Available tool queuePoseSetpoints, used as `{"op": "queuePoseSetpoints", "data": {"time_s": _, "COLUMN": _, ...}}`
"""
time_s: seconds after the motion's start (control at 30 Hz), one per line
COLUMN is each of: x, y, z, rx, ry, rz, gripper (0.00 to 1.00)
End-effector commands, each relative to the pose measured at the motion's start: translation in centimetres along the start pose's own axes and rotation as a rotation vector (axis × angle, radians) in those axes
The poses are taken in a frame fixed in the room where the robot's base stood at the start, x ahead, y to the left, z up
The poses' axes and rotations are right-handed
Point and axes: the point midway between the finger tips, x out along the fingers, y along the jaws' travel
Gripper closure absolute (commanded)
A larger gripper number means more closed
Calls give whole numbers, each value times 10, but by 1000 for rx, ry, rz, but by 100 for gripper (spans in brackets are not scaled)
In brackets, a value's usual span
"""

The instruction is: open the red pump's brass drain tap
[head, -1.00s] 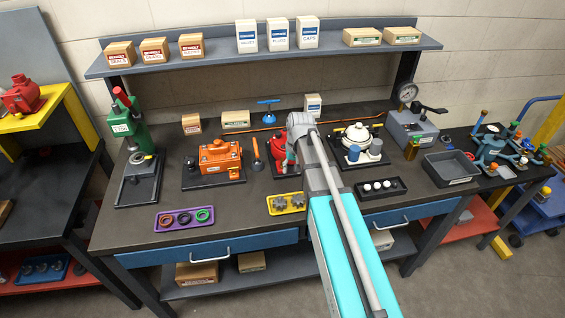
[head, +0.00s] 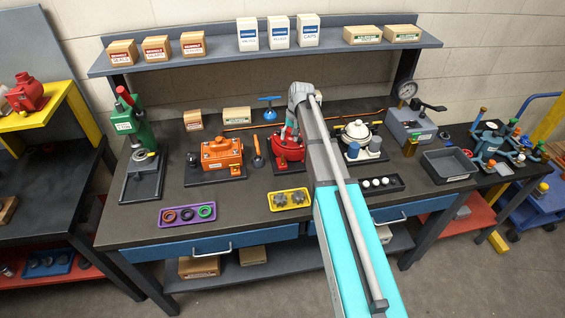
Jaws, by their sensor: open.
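The red pump (head: 287,153) sits on a dark base plate near the middle of the bench, partly behind my arm. My gripper (head: 290,133) points down at the top of this pump, in front of or over its rear part; I cannot tell whether it touches. The gripper is small and partly hidden by my arm, but it is open, and I see nothing held in it. The brass drain tap cannot be made out; my arm covers the pump's right side. Another red pump-like unit (head: 27,93) stands on the yellow stand at the far left.
An orange pump (head: 221,153) and an orange-handled tool (head: 257,151) are left of the red pump. A white-topped unit (head: 357,133) is to the right. A yellow tray (head: 290,208) with gears lies in front. A blue T-handle (head: 269,108) stands behind.

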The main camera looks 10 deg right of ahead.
Motion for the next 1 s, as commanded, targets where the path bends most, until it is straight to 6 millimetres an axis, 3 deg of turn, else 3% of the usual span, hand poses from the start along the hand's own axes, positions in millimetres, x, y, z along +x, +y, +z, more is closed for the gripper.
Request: {"op": "queuePoseSetpoints", "data": {"time_s": 1.0, "x": 72, "y": 0, "z": 0, "rx": -1, "ry": 0, "rz": 0, "gripper": 49}}
